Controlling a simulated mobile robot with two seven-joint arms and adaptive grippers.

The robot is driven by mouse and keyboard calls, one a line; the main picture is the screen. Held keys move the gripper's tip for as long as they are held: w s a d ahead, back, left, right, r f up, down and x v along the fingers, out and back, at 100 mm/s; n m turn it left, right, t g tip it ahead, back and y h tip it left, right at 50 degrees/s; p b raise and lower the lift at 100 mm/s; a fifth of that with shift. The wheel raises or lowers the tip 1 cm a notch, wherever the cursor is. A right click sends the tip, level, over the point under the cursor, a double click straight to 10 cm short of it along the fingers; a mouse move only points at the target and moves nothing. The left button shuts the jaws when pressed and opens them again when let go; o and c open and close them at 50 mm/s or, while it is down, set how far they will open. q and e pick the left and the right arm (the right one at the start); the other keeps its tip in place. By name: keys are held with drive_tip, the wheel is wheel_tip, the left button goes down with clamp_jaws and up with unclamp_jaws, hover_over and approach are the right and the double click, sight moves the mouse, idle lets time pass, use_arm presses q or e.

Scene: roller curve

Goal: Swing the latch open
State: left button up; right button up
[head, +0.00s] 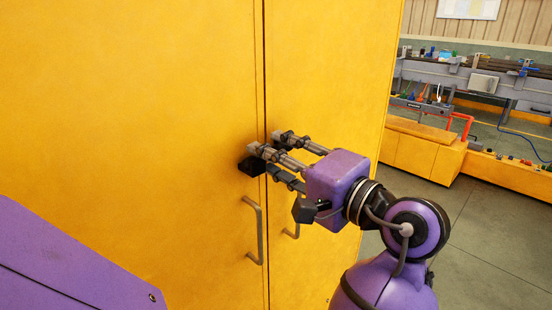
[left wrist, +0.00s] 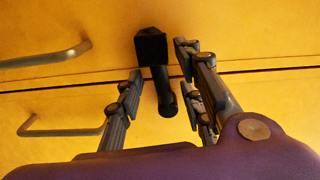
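The latch is a black block (head: 251,167) on the yellow cabinet, beside the seam between the two doors. In the left wrist view the block (left wrist: 151,46) has a dark round bar (left wrist: 164,92) that reaches across the seam. My left gripper (head: 268,153) is at the latch with its fingers spread. In the left wrist view the left gripper (left wrist: 160,90) has fingers on both sides of the bar, with visible gaps. In the head view the fingers hide most of the bar. My right gripper is not in view.
The left door (head: 140,110) and right door (head: 325,75) are flush and closed. Two grey pull handles, left (head: 256,230) and right (head: 291,228), stick out below the latch. Open floor (head: 450,225) and a cluttered workbench (head: 480,80) lie to the right.

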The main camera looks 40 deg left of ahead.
use_arm(q)
drive_tip(key=shift+d, duration=0.1)
drive_tip(key=d, duration=0.7)
drive_tip(key=shift+s+d, duration=0.15)
drive_tip(key=shift+s, duration=0.15)
